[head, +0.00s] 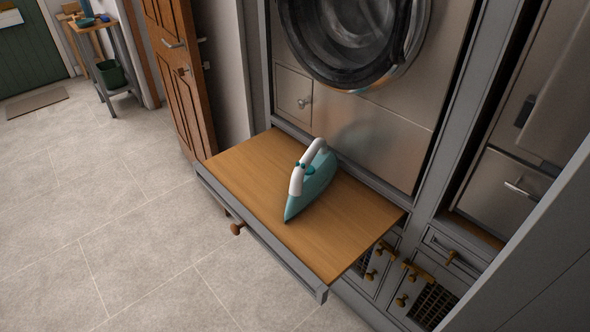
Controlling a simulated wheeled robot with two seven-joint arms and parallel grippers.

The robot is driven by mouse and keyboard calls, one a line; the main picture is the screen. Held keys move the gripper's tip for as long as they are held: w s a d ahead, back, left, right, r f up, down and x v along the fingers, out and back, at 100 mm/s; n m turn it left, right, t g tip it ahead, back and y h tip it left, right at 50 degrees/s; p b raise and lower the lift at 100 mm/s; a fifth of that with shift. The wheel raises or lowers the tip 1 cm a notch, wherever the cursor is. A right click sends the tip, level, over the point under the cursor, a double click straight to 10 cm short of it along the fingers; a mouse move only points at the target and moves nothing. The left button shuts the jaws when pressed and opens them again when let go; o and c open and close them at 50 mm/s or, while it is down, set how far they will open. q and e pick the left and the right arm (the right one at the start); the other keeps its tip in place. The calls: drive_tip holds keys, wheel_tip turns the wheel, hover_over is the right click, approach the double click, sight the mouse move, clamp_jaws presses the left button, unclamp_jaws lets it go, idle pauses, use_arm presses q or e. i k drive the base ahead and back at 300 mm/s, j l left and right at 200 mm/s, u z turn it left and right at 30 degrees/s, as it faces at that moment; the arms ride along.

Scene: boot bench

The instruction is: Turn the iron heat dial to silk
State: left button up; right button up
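A teal iron (312,186) with a white handle (309,164) sits on the wooden top of a pulled-out shelf (239,161). Its pointed tip faces the front of the shelf. A small teal part (305,168) shows below the handle; I cannot tell if this is the heat dial. No dial markings can be read at this size. Neither of my grippers is in view.
A washing machine with a round door (352,40) stands behind the shelf. A brown wooden door (180,75) stands at the left. Drawers with brass knobs (401,301) are at the lower right. The tiled floor (95,215) at the left is clear.

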sight(311, 171)
drive_tip(key=z, duration=1.95)
drive_tip(key=k+j, duration=0.55)
drive_tip(key=j, duration=0.15)
drive_tip(key=k+j, duration=0.5)
drive_tip(key=j, duration=0.2)
